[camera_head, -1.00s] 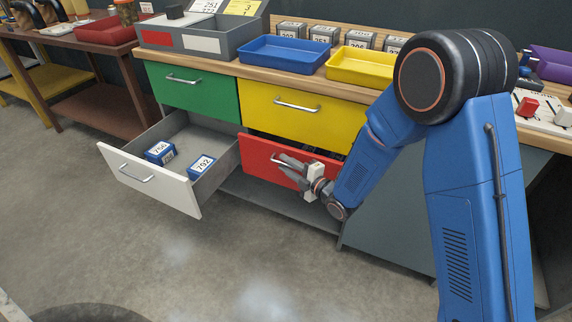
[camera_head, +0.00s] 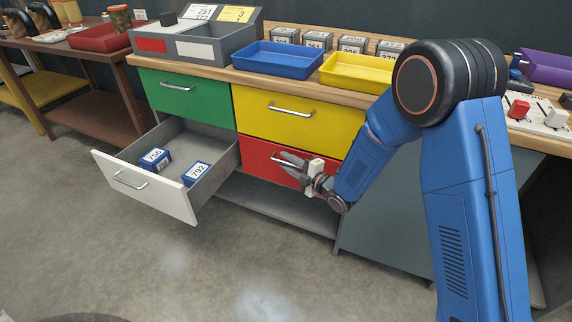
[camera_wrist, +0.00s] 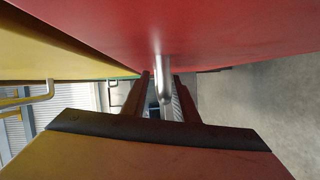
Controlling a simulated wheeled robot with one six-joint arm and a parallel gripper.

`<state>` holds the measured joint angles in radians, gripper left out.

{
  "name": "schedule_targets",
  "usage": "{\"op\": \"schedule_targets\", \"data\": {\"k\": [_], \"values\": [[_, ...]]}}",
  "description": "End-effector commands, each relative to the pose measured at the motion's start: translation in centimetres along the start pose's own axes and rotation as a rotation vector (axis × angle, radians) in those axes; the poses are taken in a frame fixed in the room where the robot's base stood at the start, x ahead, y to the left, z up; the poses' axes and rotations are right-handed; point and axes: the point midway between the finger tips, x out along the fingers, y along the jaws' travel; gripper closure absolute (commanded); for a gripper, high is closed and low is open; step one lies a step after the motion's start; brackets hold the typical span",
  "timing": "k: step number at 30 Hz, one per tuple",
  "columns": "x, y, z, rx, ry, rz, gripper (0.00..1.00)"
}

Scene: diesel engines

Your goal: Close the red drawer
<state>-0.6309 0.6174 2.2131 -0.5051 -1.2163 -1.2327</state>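The red drawer (camera_head: 262,158) sits below the yellow drawer, and its front looks flush or nearly flush with the cabinet. Its red front fills the top of the wrist view (camera_wrist: 230,30). Its silver handle (camera_wrist: 163,80) shows between my fingers, with small gaps beside it. My gripper (camera_head: 290,160) is at the red front, by the handle, and hides part of it. In the wrist view, my fingers (camera_wrist: 162,95) stand apart on either side of the handle; whether they touch it is hard to tell.
The white drawer (camera_head: 145,188) to the left stands pulled out, with two blue numbered boxes inside. The green drawer (camera_head: 185,95) and yellow drawer (camera_head: 300,120) are shut. A blue tray (camera_head: 278,60) and a yellow tray (camera_head: 355,73) are on the worktop. The floor in front is clear.

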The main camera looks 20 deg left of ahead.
Motion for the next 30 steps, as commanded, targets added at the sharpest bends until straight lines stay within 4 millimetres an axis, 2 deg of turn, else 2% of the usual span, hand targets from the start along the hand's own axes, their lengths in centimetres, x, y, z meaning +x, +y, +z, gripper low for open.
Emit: {"op": "schedule_targets", "data": {"k": [10, 21, 25, 30], "values": [[-0.7, 0.0, -0.1, 0.000, 0.002, -0.001, 0.72], [-5.9, 0.0, 0.0, 0.001, 0.000, -0.001, 0.72], [-7.0, -0.1, 0.0, 0.001, 0.001, -0.001, 0.72], [-7.5, 0.0, 0.0, 0.000, 0.001, 0.000, 0.72]]}}
